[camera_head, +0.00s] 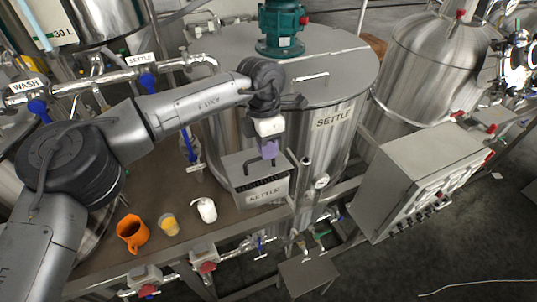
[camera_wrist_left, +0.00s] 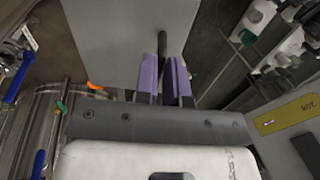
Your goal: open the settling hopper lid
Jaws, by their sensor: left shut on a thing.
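The settling hopper (camera_head: 265,197) is a grey metal box labelled SETTLE, in front of the large SETTLE tank in the head view. Its flat grey lid (camera_head: 238,165) is on top, with a dark ribbed band between it and the labelled front. I cannot tell how far the lid is raised. My left gripper (camera_head: 269,149) points down over the lid, its purple fingers shut on the dark lid handle. In the left wrist view, the handle (camera_wrist_left: 162,44) runs between the fingers (camera_wrist_left: 165,80), against the grey lid (camera_wrist_left: 115,40). My right gripper is out of view.
An orange mug (camera_head: 132,232), a yellow-and-white cup (camera_head: 169,224) and a white cup (camera_head: 206,210) stand on the brown bench left of the hopper. A grey control box (camera_head: 415,175) is to the right. A gauge (camera_head: 321,182) and pipe stand close beside the hopper.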

